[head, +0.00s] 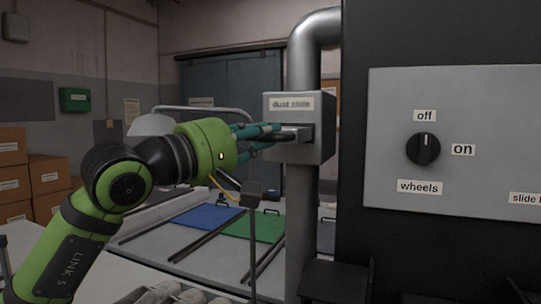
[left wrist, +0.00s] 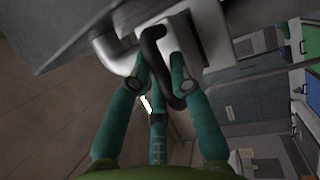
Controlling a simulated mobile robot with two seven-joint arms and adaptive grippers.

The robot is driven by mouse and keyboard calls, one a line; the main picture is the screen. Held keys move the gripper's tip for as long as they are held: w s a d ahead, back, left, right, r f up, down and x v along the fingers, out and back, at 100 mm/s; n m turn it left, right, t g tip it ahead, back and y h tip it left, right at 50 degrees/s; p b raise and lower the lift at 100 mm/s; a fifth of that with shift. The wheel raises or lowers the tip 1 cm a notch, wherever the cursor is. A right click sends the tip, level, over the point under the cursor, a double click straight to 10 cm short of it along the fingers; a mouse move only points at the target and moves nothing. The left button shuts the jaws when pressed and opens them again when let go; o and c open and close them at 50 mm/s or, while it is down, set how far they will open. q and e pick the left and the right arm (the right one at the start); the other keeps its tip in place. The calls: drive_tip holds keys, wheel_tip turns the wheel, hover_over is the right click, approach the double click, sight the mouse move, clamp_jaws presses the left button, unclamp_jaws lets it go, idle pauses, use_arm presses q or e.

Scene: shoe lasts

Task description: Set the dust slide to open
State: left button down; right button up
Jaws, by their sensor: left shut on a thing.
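The dust slide is a grey metal box (head: 325,142) on a vertical pipe in the head view, with a "dust slide" label (head: 291,104) on its front. A dark handle (head: 298,134) sticks out of a slot in the box towards my left gripper. My left gripper (head: 276,133), with teal fingers, reaches in from the left and is shut on this handle. In the left wrist view the curved black handle (left wrist: 152,45) passes between the fingertips (left wrist: 160,72). The fingers partly hide the handle, and I cannot tell the slide's position. My right gripper is out of view.
A grey panel (head: 480,110) on the right carries a black wheels knob (head: 423,149), its mark pointing up towards "off". Blue (head: 208,216) and green (head: 253,226) mats lie on the table behind. Cardboard boxes (head: 50,175) stand at the left.

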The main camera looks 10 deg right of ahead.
use_arm(q)
drive_tip(key=shift+s+f, duration=0.1)
drive_tip(key=shift+s, duration=0.05)
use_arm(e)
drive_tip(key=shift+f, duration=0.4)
use_arm(q)
drive_tip(key=c, duration=1.1)
unclamp_jaws()
drive_tip(key=shift+s+a, duration=0.25)
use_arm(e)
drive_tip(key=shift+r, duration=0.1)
use_arm(q)
drive_tip(key=v, duration=1.2)
